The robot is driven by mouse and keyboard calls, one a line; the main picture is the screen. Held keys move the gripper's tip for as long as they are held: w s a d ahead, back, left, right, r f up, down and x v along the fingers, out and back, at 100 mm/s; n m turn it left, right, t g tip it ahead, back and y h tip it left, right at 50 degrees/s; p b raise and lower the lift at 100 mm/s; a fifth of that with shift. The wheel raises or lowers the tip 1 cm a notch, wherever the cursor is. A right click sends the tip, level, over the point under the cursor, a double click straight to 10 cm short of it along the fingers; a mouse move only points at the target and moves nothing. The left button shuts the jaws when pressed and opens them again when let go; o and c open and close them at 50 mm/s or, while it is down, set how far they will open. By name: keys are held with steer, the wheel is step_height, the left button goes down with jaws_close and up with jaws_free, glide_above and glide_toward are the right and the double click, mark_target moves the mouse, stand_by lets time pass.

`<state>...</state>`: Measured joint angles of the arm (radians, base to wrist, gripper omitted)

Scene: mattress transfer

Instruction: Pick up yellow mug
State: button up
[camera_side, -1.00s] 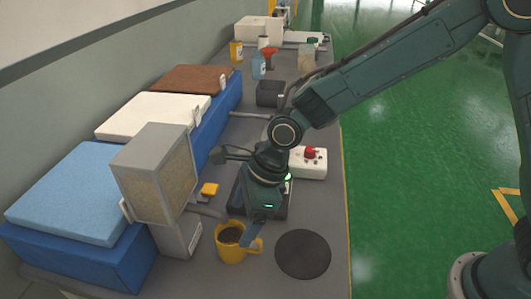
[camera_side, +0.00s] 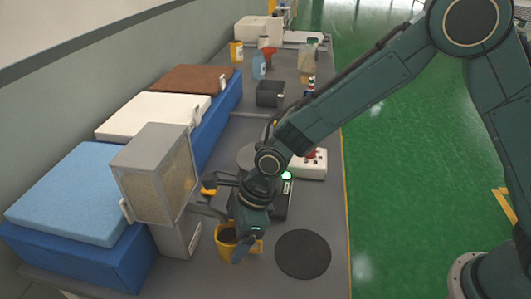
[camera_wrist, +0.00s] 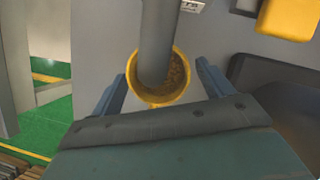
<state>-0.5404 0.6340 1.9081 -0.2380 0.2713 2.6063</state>
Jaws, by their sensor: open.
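The yellow mug (camera_side: 223,246) stands upright on the grey table beside the dispenser, with brown contents inside. In the wrist view the mug (camera_wrist: 176,97) lies between my two fingers, and a grey tube crosses over its opening. My gripper (camera_side: 240,250) is at the mug in the side view and hides part of it. In the wrist view my gripper (camera_wrist: 160,82) is open, one finger on each side of the mug, with gaps between the fingers and the rim. Whether either finger touches the mug lower down is hidden.
The dispenser (camera_side: 153,172) stands close to the left of the mug. A round black mat (camera_side: 303,254) lies to its right. Blue, white and brown mattress-like slabs (camera_side: 70,190) line the wall. A white box with a red button (camera_side: 310,168) is behind my arm.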

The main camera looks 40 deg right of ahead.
steer(key=shift+f, duration=0.1)
steer(key=shift+c, duration=0.2)
steer(key=c, duration=1.1)
steer(key=shift+r, duration=0.3)
steer(key=shift+c, duration=0.2)
steer(key=shift+r, duration=0.5)
steer(key=s+d, duration=0.4)
steer(key=d, duration=0.5)
steer(key=s+d, duration=0.4)
steer(key=d, duration=0.6)
steer(key=s+d, duration=0.4)
steer(key=d, duration=0.6)
stand_by(0.6)
steer(key=shift+s+d, duration=0.1)
steer(key=shift+d, duration=0.15)
stand_by(0.7)
